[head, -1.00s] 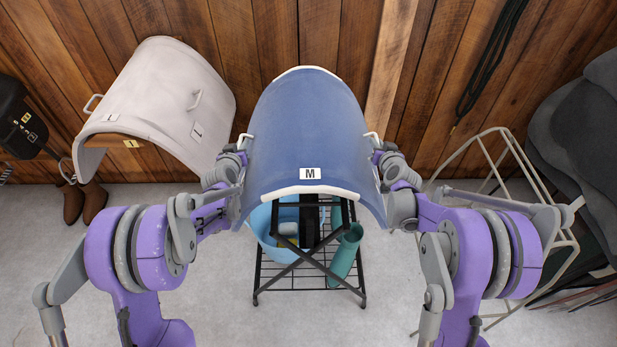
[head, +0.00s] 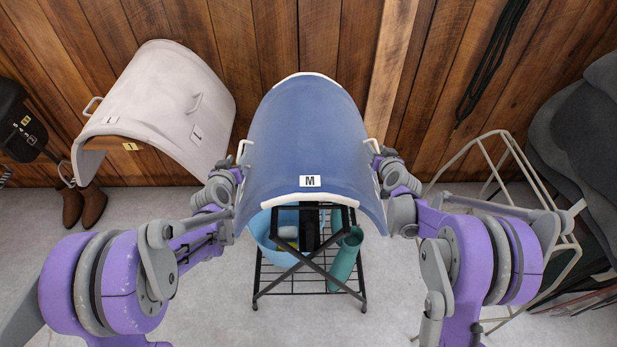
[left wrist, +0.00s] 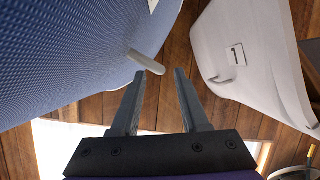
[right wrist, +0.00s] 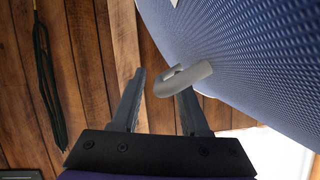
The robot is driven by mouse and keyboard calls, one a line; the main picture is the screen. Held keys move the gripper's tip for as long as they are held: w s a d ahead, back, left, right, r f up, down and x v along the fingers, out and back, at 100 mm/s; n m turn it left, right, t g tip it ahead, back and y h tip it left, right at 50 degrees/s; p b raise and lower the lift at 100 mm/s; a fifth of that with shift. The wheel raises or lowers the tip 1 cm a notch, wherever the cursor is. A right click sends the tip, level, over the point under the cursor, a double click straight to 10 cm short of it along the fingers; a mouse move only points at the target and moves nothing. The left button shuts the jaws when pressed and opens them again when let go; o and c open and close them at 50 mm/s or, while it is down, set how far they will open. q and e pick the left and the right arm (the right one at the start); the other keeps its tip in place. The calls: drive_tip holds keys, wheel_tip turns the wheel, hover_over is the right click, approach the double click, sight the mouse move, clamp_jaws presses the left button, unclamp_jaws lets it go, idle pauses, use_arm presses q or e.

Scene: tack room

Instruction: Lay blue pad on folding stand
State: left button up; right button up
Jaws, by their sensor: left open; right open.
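The blue pad (head: 300,130), curved with white trim and an M label, lies draped over the black folding stand (head: 322,271); the stand's top is mostly hidden under it. A pale handle sticks out on each side of the pad. My left gripper (left wrist: 158,76) is open at the pad's left side, with the left handle (left wrist: 146,62) just beyond its fingertips, apparently apart from them. My right gripper (right wrist: 163,80) is open at the right side. The right handle (right wrist: 184,78) overlaps one fingertip in the right wrist view; I cannot tell whether they touch.
A light blue tub (head: 265,232) and a teal roll (head: 346,255) are on the stand's lower rack. A white pad (head: 165,90) is at the left, with brown boots below. A pale metal rack (head: 565,262) and grey pads (head: 580,130) are at the right. A wooden wall is behind.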

use_arm(q)
drive_tip(key=v, duration=0.5)
drive_tip(key=shift+s, duration=0.25)
use_arm(e)
drive_tip(key=v, duration=1.2)
